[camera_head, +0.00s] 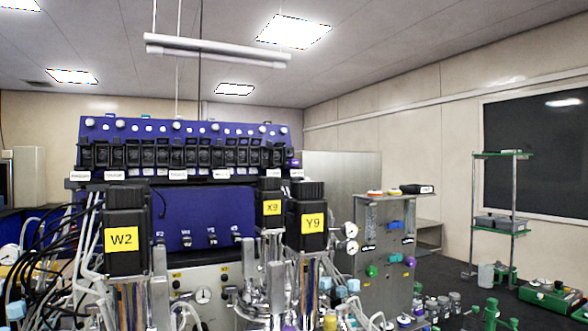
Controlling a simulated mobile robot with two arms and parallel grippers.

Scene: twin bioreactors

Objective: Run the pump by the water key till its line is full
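A row of black pump-like modules (185,154) runs along the blue upper housing (190,129) of the bioreactor stand. Small white labels (177,174) sit below them, too small to read surely. I cannot tell which module or key is the water one, nor whether any line holds liquid. A blue front panel (205,212) below carries small fittings with white markings, partly hidden by the black motor blocks. Neither of my grippers is in view.
Black motor blocks labelled W2 (125,263), X9 (270,222) and Y9 (306,243) stand in front, above metal vessels. Cables and tubes (50,240) crowd the left. A grey control cabinet (383,240) and a green-shelved rack (500,230) stand right.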

